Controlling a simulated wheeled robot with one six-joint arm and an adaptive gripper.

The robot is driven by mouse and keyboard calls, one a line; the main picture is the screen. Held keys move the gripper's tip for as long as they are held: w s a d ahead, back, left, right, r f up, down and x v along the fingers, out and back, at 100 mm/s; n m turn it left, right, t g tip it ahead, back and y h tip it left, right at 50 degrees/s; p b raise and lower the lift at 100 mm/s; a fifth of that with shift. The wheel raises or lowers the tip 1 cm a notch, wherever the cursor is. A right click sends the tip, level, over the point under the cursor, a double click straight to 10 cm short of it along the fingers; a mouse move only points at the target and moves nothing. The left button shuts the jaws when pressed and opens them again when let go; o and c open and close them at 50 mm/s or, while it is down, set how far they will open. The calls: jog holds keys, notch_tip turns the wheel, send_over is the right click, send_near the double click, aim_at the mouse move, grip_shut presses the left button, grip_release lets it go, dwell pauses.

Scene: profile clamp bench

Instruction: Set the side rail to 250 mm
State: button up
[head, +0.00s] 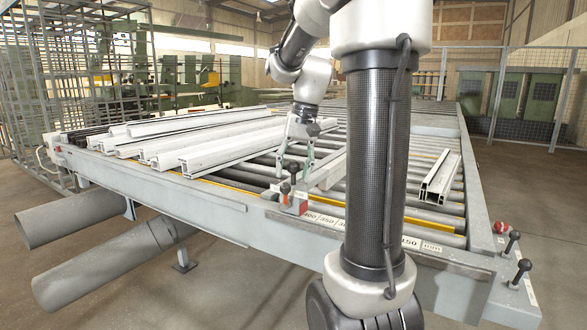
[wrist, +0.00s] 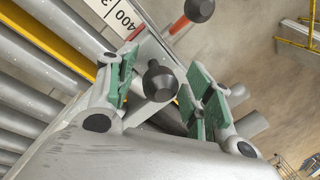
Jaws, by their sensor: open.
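The side rail (head: 328,173) is a pale bar lying across the rollers. At its front end sits a slide block with a red part (head: 297,206) and two black-knobbed levers. My gripper (head: 296,166) is open above this block. In the wrist view one black knob (wrist: 160,82) stands between its green finger pads, which are apart on either side; contact cannot be told. A second black knob (wrist: 200,9) with an orange-red part stands beyond. The scale label 400 (wrist: 122,13) is beside the block; in the head view the scale (head: 327,220) runs right toward 150, partly hidden by my arm.
Several white profiles (head: 205,140) lie on the left of the roller table. Another profile (head: 440,177) lies on the rollers at right. More black-knobbed levers (head: 514,241) stand at the right front corner. The rollers between rail and right profile are partly hidden by my arm.

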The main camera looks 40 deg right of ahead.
grip_shut()
jog(key=s+d, duration=0.2)
jog(key=s, duration=0.4)
jog(key=s+d, duration=0.3)
jog(key=s, duration=0.4)
jog(key=shift+s+d, duration=0.25)
jog(key=shift+s, duration=0.05)
grip_release()
notch_tip(320, 180, up, 12)
jog(key=s+d, duration=0.1)
jog(key=d, duration=0.1)
jog(key=shift+s, duration=0.15)
jog(key=shift+f, duration=0.1)
